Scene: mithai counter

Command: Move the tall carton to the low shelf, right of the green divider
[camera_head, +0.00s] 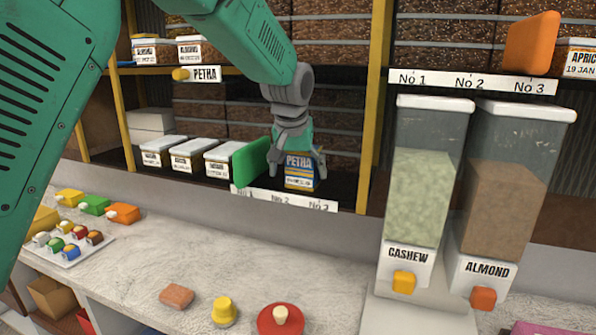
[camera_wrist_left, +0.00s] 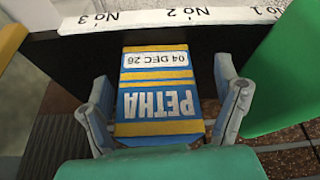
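The tall carton (camera_head: 300,171), blue and yellow with a PETHA label, stands on the low shelf just right of the green divider (camera_head: 251,162). My left gripper (camera_head: 297,158) reaches down over it with one finger on either side. In the left wrist view the carton (camera_wrist_left: 158,100) lies between the spread fingers (camera_wrist_left: 162,88), with dark gaps showing beside it, so the gripper looks open around it. The green divider (camera_wrist_left: 285,80) is close beside one finger there. The carton's underside is hidden. My right gripper is not in view.
A numbered strip (camera_head: 283,198) runs along the low shelf's front edge. White-lidded boxes (camera_head: 188,155) stand left of the divider. A yellow post (camera_head: 375,105) and the cashew dispenser (camera_head: 418,190) stand to the right. A PETHA tag (camera_head: 205,75) marks the shelf above.

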